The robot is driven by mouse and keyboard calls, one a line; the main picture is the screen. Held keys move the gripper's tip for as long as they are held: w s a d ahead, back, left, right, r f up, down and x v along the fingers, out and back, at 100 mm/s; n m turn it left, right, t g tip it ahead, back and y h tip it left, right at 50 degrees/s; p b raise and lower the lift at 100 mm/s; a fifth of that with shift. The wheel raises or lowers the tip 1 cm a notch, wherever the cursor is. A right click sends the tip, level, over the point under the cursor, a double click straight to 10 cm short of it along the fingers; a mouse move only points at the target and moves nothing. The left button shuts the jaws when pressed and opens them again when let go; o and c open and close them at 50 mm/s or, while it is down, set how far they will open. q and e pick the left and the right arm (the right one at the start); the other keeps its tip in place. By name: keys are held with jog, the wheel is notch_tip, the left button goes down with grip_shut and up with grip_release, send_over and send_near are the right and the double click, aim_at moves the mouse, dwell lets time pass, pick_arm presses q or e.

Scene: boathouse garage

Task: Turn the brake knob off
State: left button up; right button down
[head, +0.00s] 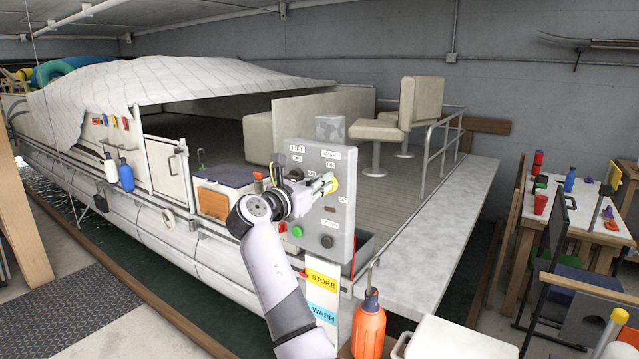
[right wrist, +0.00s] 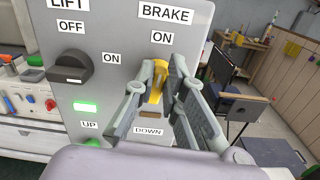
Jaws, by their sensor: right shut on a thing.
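The grey control panel (head: 318,255) stands at the boat's near corner, and its face fills much of the right wrist view (right wrist: 100,30). The yellow brake knob (right wrist: 156,82) sits below the BRAKE and ON labels. My right gripper (right wrist: 158,80) is shut on the knob, one finger on each side. The knob looks roughly upright under ON; the fingers hide part of it and the panel to its right. In the head view the yellow knob (head: 334,184) shows at the fingertips. My left gripper is not in view.
A black LIFT knob (right wrist: 71,68) is left of the brake knob. A lit green light (right wrist: 86,107) is below it. An orange bottle (head: 368,328) stands in front of the panel. A cluttered table (head: 590,232) with chairs is at right.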

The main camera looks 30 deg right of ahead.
jog(key=shift+s+d+f+m+b, duration=0.1)
jog(key=shift+s+f+m+b, duration=0.2)
jog(key=shift+m+b, duration=1.75)
jog(key=shift+s+d+f+m+b, duration=0.15)
jog(key=shift+f+m+b, duration=0.3)
jog(key=shift+m, duration=3.1)
jog(key=shift+s+d+f+m+b, duration=0.1)
jog(key=shift+s+f+m+b, duration=0.2)
jog(key=shift+m+b, duration=1.8)
jog(key=shift+m+p, duration=0.7)
jog(key=shift+m, duration=0.1)
jog(key=c, duration=1.6)
grip_release()
jog(key=shift+r, duration=0.1)
jog(key=shift+c, duration=0.2)
